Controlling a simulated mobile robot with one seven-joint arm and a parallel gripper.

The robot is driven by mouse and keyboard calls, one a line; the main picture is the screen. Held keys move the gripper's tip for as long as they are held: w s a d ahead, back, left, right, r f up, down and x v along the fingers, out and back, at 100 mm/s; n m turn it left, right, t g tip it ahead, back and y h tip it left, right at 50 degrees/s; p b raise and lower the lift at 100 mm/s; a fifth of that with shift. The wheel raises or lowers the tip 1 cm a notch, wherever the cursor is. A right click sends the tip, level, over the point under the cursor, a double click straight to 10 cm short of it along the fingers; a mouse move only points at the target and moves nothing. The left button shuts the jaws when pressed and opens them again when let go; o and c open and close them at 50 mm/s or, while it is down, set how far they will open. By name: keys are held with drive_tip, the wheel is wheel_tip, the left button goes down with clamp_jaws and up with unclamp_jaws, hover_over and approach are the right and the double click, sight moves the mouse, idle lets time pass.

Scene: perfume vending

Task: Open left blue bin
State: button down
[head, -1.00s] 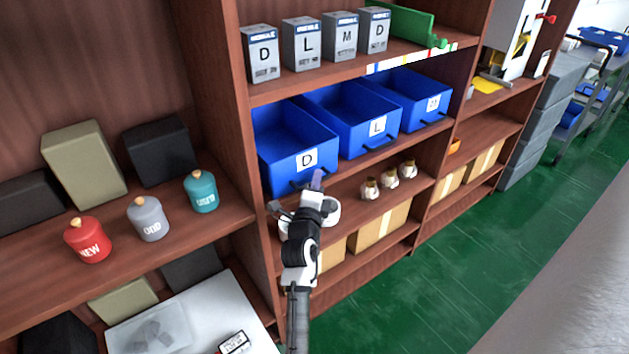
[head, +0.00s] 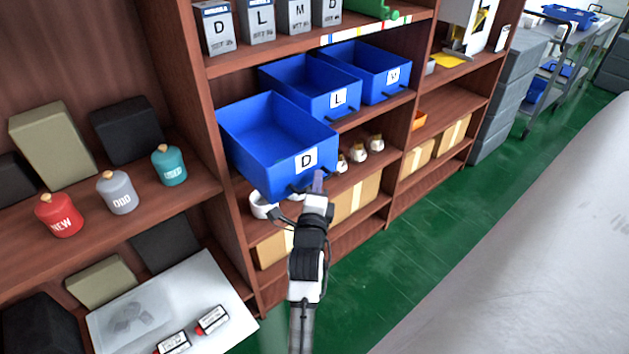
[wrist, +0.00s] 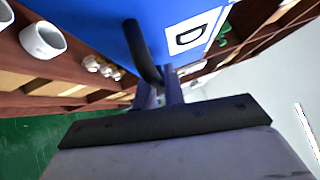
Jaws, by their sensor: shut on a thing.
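The left blue bin (head: 262,165), labelled D, sticks out from the shelf past its front edge, well ahead of the other two bins. It looks empty inside. My gripper (head: 316,183) is at the bin's front, low by the label. In the wrist view the fingers (wrist: 160,92) are shut on the bin's dark handle (wrist: 141,52), with the blue front and the D label (wrist: 192,35) just beyond. The exact contact between fingers and handle is partly hidden by the gripper itself.
Blue bins L (head: 312,85) and a third one (head: 368,72) stay back on the same shelf. White cups (wrist: 42,40) and small jars (head: 358,152) stand on the shelf below, with cardboard boxes (head: 355,197) lower. Green floor (head: 400,240) is open to the right.

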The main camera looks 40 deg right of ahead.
drive_tip(key=c, duration=1.5)
unclamp_jaws()
drive_tip(key=b+v, duration=0.2)
drive_tip(key=v, duration=0.5)
drive_tip(key=shift+a+b, duration=0.2)
drive_tip(key=shift+b, duration=0.15)
drive_tip(key=shift+s, duration=0.15)
